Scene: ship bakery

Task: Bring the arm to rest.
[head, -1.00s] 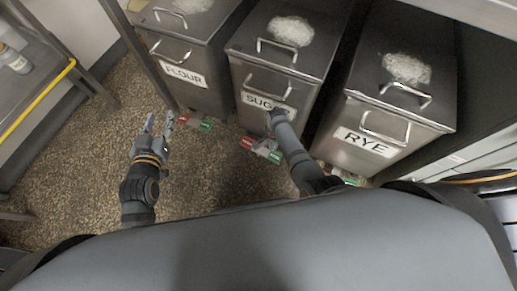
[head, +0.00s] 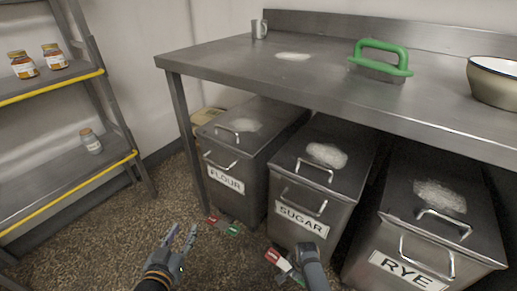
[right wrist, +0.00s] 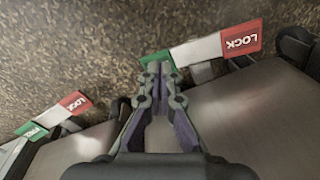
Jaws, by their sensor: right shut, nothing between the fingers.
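My right arm (head: 312,268) reaches in at the bottom of the head view, in front of the sugar bin (head: 318,227); its gripper is mostly hidden there. In the right wrist view the right gripper (right wrist: 157,72) is shut and empty. Its tips are close to a red, white and green lock pedal (right wrist: 205,49) marked LOCK; I cannot tell if they touch. My left gripper (head: 182,236) is open and empty over the floor, in front of the flour bin (head: 232,192).
The rye bin (head: 400,245) stands at the right. A steel table (head: 220,57) above the bins bears a green-handled scraper (head: 382,58), a metal cup (head: 259,28) and a bowl (head: 493,82). A shelf rack (head: 60,175) with jars stands left. Speckled floor (head: 110,235) is open between.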

